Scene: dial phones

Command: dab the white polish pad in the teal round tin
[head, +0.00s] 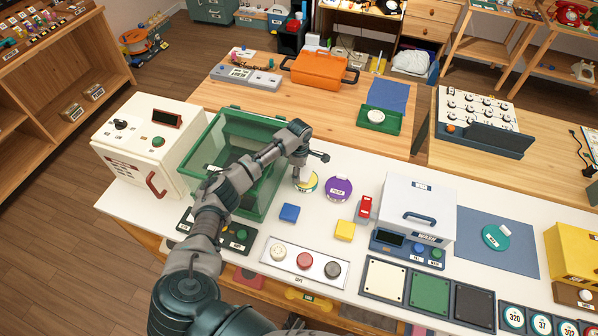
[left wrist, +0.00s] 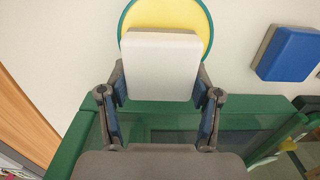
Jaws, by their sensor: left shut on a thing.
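My left gripper (head: 303,168) is shut on the white polish pad (left wrist: 160,65), which shows as a pale block between its fingers in the left wrist view. The teal round tin (head: 313,188) stands on the white table, with a teal rim and yellow inside. The tin also shows in the left wrist view (left wrist: 168,14), partly hidden behind the pad. The gripper points down over the tin, and the pad overlaps it in both views. I cannot tell whether the pad touches the yellow. My right gripper is out of view.
A green glass-sided box (head: 222,140) stands close left of the tin. A purple round tin (head: 338,189) is just right of it. A blue block (head: 289,213) and a yellow block (head: 344,231) lie in front. A white box (head: 417,208) stands further right.

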